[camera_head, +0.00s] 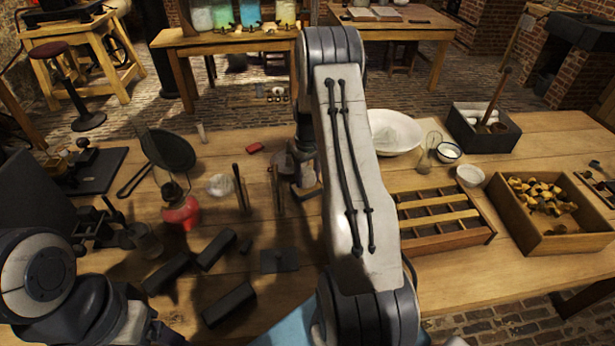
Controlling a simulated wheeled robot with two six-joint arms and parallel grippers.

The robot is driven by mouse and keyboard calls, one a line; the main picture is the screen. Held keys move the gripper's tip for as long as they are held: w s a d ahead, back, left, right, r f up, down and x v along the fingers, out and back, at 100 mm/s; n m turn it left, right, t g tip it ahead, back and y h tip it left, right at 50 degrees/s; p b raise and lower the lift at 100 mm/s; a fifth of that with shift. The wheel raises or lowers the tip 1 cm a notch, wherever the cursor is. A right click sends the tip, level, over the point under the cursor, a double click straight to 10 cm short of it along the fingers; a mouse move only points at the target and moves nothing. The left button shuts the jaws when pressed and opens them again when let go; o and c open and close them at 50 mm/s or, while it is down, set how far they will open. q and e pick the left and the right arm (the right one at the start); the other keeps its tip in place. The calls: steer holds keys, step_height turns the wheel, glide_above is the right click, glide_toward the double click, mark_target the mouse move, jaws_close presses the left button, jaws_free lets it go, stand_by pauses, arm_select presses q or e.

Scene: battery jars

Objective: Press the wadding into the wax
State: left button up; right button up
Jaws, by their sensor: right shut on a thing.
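My right arm reaches over the table, and its gripper (302,187) points down beside a dim glass-like vessel near the middle. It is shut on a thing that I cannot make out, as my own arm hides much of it. A white fluffy lump (220,185), possibly wadding, lies left of that gripper, beside an upright dark rod (240,187). I cannot tell where the wax is; a dark long-handled pan (168,149) stands further left. My left gripper (108,222) is dark and blurred against dark things at the left, and its jaws cannot be read.
To the right are a slatted wooden crate (449,240), a white bowl (396,132), a dark box (482,141) and a wooden box (590,240) of yellowish lumps.

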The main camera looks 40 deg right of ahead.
mark_target(307, 171)
steer(key=shift+f+b, duration=0.3)
steer(key=shift+f, duration=0.2)
stand_by(0.4)
steer(key=shift+f, duration=0.1)
stand_by(0.9)
steer(key=shift+r+p, duration=2.8)
steer(key=shift+r, duration=0.75)
